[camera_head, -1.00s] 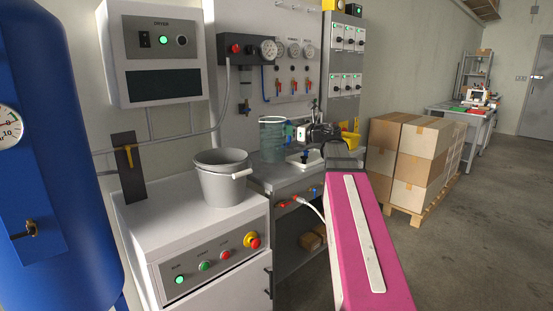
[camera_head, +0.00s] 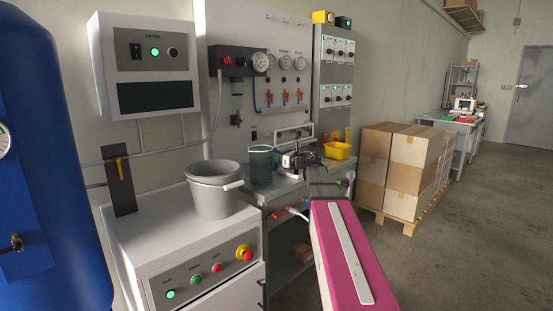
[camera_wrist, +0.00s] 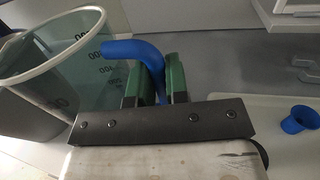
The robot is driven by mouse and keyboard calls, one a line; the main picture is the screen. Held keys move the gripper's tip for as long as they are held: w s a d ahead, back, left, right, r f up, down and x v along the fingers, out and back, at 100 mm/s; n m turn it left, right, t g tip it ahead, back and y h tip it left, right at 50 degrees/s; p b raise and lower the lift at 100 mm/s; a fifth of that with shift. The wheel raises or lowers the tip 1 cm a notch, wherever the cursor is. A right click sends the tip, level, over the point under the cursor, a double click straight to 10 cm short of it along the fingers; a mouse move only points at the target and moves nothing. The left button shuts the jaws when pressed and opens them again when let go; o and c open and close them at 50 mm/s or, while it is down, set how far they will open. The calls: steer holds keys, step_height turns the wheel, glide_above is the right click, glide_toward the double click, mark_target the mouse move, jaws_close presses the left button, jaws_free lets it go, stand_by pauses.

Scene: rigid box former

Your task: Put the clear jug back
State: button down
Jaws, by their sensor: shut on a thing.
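The clear jug (camera_head: 260,168) is a greenish see-through vessel with a pale rim, at the bench's left end beside the bucket. In the wrist view the jug (camera_wrist: 75,75) fills the left side, with dark volume marks and a bent blue handle (camera_wrist: 138,50). My gripper (camera_wrist: 155,86) has its green fingers shut on this handle. In the head view my gripper (camera_head: 298,160) is dark and just right of the jug. The jug looks upright. I cannot tell whether its base touches the bench; its lower part is partly hidden.
A grey bucket (camera_head: 215,192) stands on the white cabinet at the jug's left. A yellow bin (camera_head: 338,150) is right of my gripper. A small blue cup (camera_wrist: 300,118) stands on a white tray (camera_wrist: 240,132). Stacked cartons (camera_head: 400,165) stand on the floor at right.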

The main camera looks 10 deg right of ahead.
steer(key=shift+f, duration=0.25)
steer(key=c, duration=1.1)
jaws_free()
steer(key=shift+f, duration=0.1)
steer(key=shift+d, duration=0.1)
steer(key=v, duration=1.2)
